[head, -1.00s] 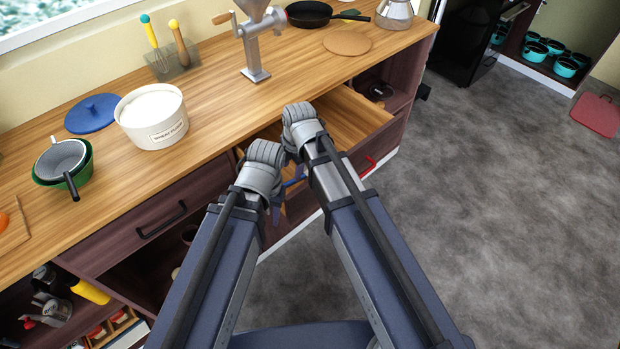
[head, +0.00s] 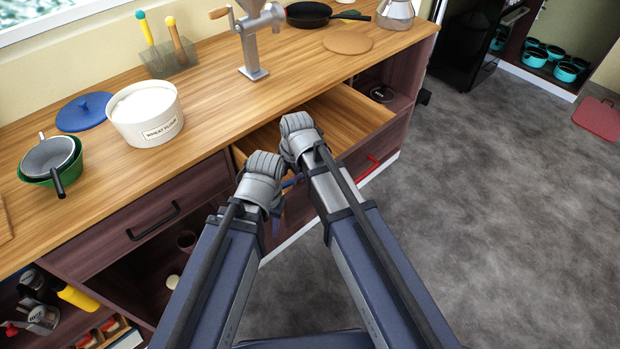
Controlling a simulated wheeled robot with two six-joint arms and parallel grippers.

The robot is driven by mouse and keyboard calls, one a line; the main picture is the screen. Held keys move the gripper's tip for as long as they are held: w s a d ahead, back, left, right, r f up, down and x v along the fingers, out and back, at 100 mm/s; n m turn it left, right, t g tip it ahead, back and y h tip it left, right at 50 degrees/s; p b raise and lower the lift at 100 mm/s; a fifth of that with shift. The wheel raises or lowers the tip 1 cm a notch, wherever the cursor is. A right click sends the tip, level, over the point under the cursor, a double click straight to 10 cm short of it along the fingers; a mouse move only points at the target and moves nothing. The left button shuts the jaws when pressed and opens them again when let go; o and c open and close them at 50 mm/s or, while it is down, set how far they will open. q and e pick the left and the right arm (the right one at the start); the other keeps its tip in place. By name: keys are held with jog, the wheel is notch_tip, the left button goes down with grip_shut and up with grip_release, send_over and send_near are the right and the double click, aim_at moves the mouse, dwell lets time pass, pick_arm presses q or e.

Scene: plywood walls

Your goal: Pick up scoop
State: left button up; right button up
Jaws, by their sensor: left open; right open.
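I cannot pick out a scoop for certain. A grey bowl-shaped vessel with a black handle (head: 59,184) sits nested in a green bowl (head: 75,172) on the counter's left. A white wheat flour tub (head: 160,131) stands right of it, filled with something pale. My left gripper (head: 266,188) is in front of the counter, by the left end of an open drawer (head: 352,112). My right gripper (head: 294,150) is just above and right of it, over the drawer's front area. Both are open; their fingers are mostly hidden behind the wrists. The visible part of the drawer looks empty.
The wooden counter (head: 215,95) holds a blue lid (head: 84,111), a grinder (head: 250,45), a utensil holder (head: 168,62), a black pan (head: 310,14) and a round board (head: 348,42). A closed drawer has a black handle (head: 153,221).

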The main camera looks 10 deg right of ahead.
aim_at(287, 183)
jog(key=shift+w+a+f+b, duration=0.2)
jog(key=shift+f+b, duration=0.65)
jog(key=shift+w+a+f+b, duration=0.2)
jog(key=shift+f+b, duration=0.6)
jog(key=shift+b, duration=0.05)
jog(key=shift+w+a+f+b, duration=0.2)
jog(key=shift+f+b, duration=0.65)
jog(key=shift+r, duration=0.1)
jog(key=shift+c, duration=0.2)
grip_shut()
